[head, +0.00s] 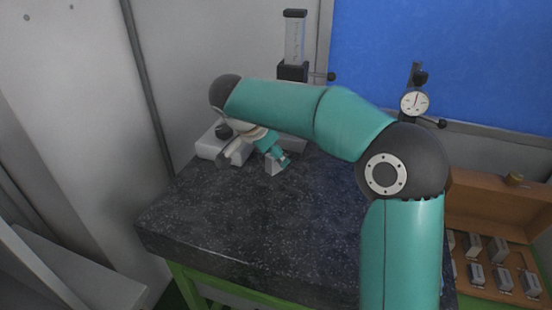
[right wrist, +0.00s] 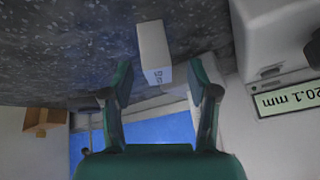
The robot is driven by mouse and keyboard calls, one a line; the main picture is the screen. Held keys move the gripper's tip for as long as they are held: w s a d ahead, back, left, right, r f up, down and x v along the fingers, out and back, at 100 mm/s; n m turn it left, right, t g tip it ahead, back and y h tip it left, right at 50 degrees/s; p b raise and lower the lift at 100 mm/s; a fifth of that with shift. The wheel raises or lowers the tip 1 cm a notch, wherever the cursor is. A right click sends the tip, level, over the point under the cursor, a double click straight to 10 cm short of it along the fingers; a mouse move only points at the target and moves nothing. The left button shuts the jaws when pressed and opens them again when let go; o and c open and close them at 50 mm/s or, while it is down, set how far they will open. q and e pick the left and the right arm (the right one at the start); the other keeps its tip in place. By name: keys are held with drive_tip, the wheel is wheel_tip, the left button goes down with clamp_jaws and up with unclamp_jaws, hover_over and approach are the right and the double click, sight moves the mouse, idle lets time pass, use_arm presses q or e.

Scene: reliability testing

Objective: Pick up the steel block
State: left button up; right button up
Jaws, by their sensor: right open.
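The steel block (right wrist: 153,42), a small pale grey block with dark markings on its near end, stands on the dark speckled granite table (head: 255,215). In the right wrist view its near end lies between the two fingertips of my right gripper (right wrist: 159,78), with a gap on each side. The gripper is open and holds nothing. In the head view the right gripper (head: 279,158) is at the block (head: 272,168) toward the back of the table; the fingers partly cover it. My left gripper is not in view.
A pale grey instrument (head: 210,146) is left of the block; its display (right wrist: 288,100) reads 20.1 mm. Behind are a clear column device (head: 294,42) and a dial gauge (head: 414,102). A wooden case (head: 485,212) with several metal blocks is at right. The table front is clear.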

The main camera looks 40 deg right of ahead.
clamp_jaws()
idle(0.3)
idle(0.4)
